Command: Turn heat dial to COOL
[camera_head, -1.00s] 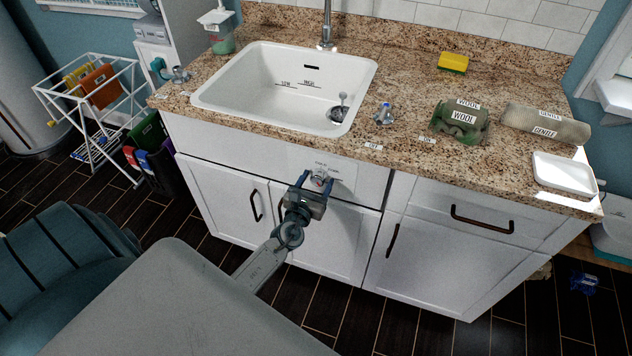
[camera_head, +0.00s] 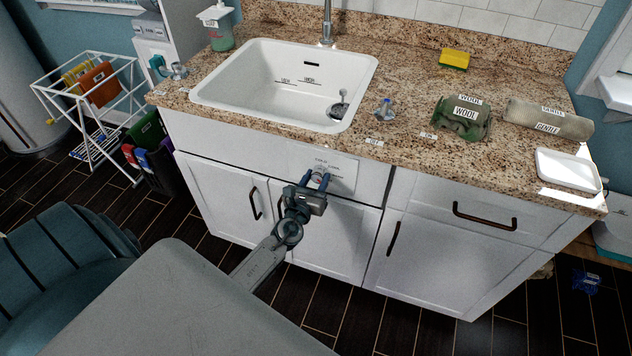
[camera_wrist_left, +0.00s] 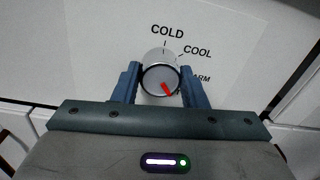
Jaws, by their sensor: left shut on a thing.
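The heat dial (camera_wrist_left: 159,58) is a round silver knob with a dark rim on a white panel. Its red mark (camera_wrist_left: 166,89) is low on the face, pointing down and slightly right. Around it, COLD is printed above, COOL (camera_wrist_left: 198,51) at the upper right, and a label ending in "ARM" at the right, partly hidden by a finger. My left gripper (camera_wrist_left: 160,82) is shut on the dial, one blue finger on each side. In the head view, my left gripper (camera_head: 317,181) is at the panel below the sink. My right gripper is not in view.
The panel (camera_head: 342,172) is on the cabinet front under the granite counter (camera_head: 400,165). The white sink (camera_head: 270,85) is above. A green WOOL bundle (camera_head: 455,127), a rolled towel (camera_head: 540,117) and a white dish (camera_head: 567,169) rest on the counter at right.

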